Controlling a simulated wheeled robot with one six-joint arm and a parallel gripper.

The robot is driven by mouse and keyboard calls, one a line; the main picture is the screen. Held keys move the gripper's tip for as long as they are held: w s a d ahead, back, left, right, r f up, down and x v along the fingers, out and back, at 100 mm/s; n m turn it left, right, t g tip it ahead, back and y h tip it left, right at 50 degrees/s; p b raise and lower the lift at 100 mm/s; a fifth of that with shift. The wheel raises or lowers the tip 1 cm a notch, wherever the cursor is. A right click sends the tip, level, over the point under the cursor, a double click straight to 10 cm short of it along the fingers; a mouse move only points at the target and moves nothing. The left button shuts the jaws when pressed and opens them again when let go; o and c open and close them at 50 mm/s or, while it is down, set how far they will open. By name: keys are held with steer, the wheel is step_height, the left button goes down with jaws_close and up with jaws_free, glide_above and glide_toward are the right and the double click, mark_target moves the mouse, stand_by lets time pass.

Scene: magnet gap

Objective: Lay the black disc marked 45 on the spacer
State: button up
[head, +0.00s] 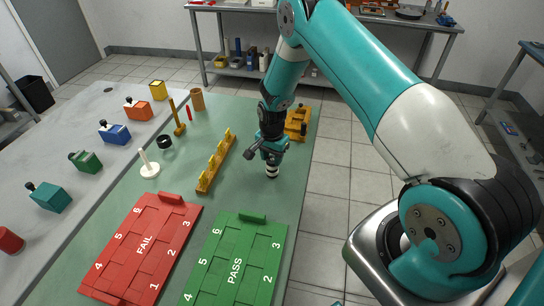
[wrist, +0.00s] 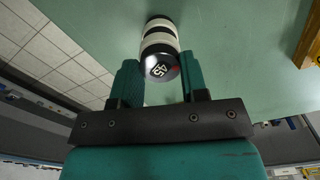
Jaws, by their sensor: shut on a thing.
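The black disc marked 45 (wrist: 161,70) sits between the two teal fingers of my gripper (wrist: 161,82) in the wrist view, its number facing the camera. My gripper (head: 272,158) is shut on it. Directly beyond the disc, in line with it, is a short stack of white and dark bands (wrist: 158,36) standing on the green table top. The white band nearest the disc looks like the spacer (wrist: 159,48). Whether the disc touches it or hovers just off it, I cannot tell. In the head view the banded stack (head: 272,173) shows small below my gripper.
A yellow rack (head: 214,163) stands left of my gripper, and an orange-yellow fixture (head: 298,122) is behind it. A white peg stand (head: 149,169) and a black ring (head: 164,142) are farther left. Red FAIL (head: 140,250) and green PASS (head: 235,262) trays lie in front.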

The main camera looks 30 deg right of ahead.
steer(key=shift+f, duration=0.1)
steer(key=o, duration=0.9)
steer(key=c, duration=0.5)
steer(key=shift+r+p, duration=1.4)
steer(key=shift+r, duration=0.9)
